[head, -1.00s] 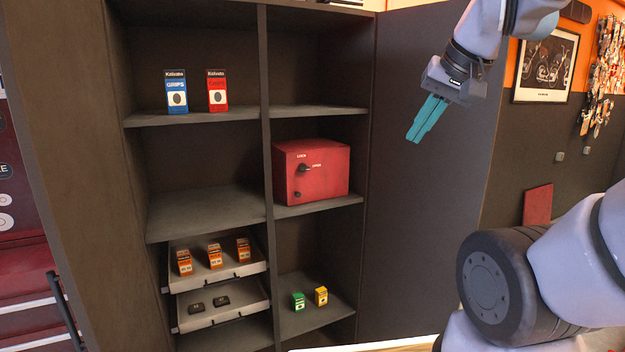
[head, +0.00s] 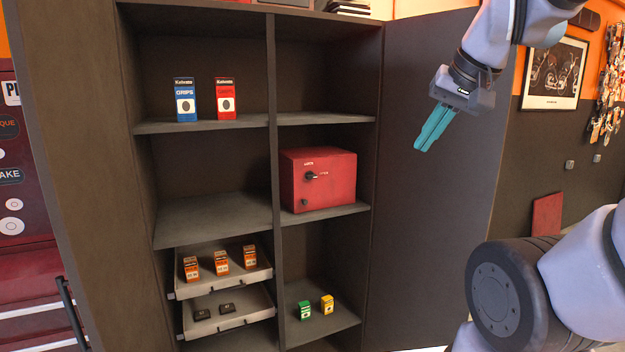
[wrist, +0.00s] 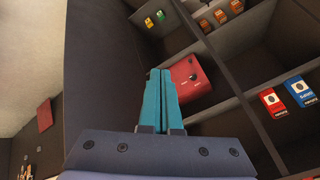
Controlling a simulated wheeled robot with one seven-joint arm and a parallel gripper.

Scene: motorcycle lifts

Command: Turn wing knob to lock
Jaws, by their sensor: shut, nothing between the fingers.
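A red lock box (head: 330,186) sits on the middle right shelf of the dark cabinet. A dark wing knob (head: 311,176) is on its front face, beside small white lettering, with a smaller round dark part (head: 304,202) below it. My gripper (head: 418,149) is at the upper right, in front of the open cabinet door, with its teal fingers shut and empty. It is apart from the box. In the wrist view, my gripper (wrist: 160,75) points toward the cabinet, and the red box (wrist: 190,90) shows just right of the fingers, with the knob (wrist: 193,77) in sight.
The open door (head: 435,220) stands right of the box. A vertical divider (head: 273,170) borders its left. Blue (head: 185,100) and red (head: 226,98) packages stand on the upper left shelf. Pull-out trays (head: 235,283) with small boxes are lower left. The shelf above the box is empty.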

